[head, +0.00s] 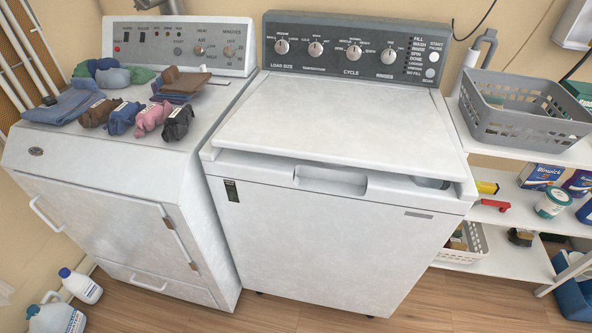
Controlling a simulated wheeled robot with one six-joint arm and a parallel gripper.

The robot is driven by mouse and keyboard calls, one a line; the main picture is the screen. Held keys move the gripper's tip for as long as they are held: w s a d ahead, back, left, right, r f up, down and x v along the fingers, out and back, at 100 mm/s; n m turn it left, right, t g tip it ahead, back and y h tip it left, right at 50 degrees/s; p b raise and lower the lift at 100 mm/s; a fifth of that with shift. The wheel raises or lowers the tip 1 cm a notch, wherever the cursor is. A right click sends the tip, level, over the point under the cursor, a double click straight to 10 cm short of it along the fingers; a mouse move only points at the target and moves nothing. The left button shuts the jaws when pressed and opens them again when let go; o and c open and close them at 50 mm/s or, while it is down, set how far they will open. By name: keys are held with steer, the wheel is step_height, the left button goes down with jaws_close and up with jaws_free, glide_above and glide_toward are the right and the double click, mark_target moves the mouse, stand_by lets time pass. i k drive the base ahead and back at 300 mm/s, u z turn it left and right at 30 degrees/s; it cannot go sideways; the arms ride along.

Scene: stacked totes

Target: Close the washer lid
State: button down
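The washer (330,235) stands in the middle of the head view, a white top-loader with a dark control panel behind its top. Its white lid (340,118) lies almost flat over the top. The lid's front edge looks slightly raised, with a narrow gap above the front rim. A small grey rounded shape (430,182) shows in that gap at the front right; I cannot tell what it is. A recessed handle notch (331,179) sits at the middle of the front rim. My gripper is not in view.
A white dryer (110,215) stands close on the left, with folded clothes and rolled socks on top. On the right, white shelves (505,262) hold a grey basket (525,110), boxes and tubs. Bottles (57,317) stand on the floor at the lower left. The lid's top is clear.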

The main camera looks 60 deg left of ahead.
mark_target(371, 127)
steer(key=z, duration=1.45)
steer(key=k, duration=0.1)
steer(key=u, duration=2.3)
steer(key=i, duration=0.65)
steer(key=u, duration=0.15)
